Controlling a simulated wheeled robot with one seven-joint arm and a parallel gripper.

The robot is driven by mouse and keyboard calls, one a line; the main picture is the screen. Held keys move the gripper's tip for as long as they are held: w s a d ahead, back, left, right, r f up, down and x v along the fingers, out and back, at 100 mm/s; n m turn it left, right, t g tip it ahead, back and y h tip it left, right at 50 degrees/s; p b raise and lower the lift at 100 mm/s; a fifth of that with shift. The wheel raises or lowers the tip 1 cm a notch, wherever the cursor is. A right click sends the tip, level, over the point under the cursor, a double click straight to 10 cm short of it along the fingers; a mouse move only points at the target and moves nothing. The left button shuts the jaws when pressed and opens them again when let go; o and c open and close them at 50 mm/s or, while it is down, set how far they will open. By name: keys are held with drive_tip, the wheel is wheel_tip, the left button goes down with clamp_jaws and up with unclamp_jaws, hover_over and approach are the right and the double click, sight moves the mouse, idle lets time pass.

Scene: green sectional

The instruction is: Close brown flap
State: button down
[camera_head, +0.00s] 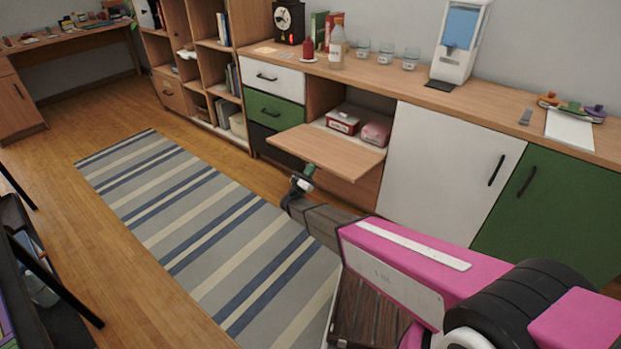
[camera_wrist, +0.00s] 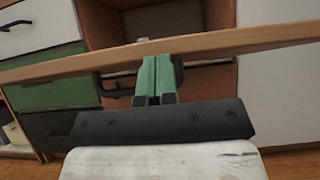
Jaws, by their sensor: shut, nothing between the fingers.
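The brown flap (camera_head: 331,151) of the sideboard is folded down and stands out level from its compartment (camera_head: 330,100). In the wrist view the flap (camera_wrist: 225,42) crosses the picture edge-on, just beyond my fingers. My gripper (camera_head: 302,181) is below the flap's front edge, near its middle in the head view. In the wrist view my gripper's green fingers (camera_wrist: 157,75) are together and empty, with their tips at the flap's edge. I cannot tell whether they touch it. A dark handle (camera_wrist: 115,85) shows below the flap, partly behind the fingers.
Inside the compartment are a red and white box (camera_head: 345,119) and a pink case (camera_head: 377,131). A white door (camera_head: 450,160) is on the right, and white, green and black drawers (camera_head: 276,110) are on the left. A striped rug (camera_head: 215,230) covers open floor.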

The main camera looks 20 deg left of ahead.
drive_tip(key=r+g, duration=0.1)
drive_tip(key=r, duration=0.2)
drive_tip(key=w+d+r+g, duration=0.1)
drive_tip(key=r, duration=0.3)
drive_tip(key=w+r+g+y, duration=0.1)
drive_tip(key=r, duration=0.2)
drive_tip(key=shift+w+d+r+g, duration=0.15)
drive_tip(key=shift+r+g, duration=0.1)
drive_tip(key=shift+g, duration=0.05)
drive_tip(key=w+d+r+g+y, duration=0.1)
drive_tip(key=w+d+r+g, duration=0.2)
drive_tip(key=w+r, duration=0.5)
drive_tip(key=w+d+r+g+y, duration=0.1)
drive_tip(key=w+d+r+g, duration=0.1)
drive_tip(key=w+d+r, duration=0.3)
drive_tip(key=w+r, duration=0.4)
drive_tip(key=w, duration=0.4)
drive_tip(key=shift+d+r+g+y, duration=0.15)
drive_tip(key=shift+d+g+y, duration=0.05)
drive_tip(key=shift+g+y, duration=0.2)
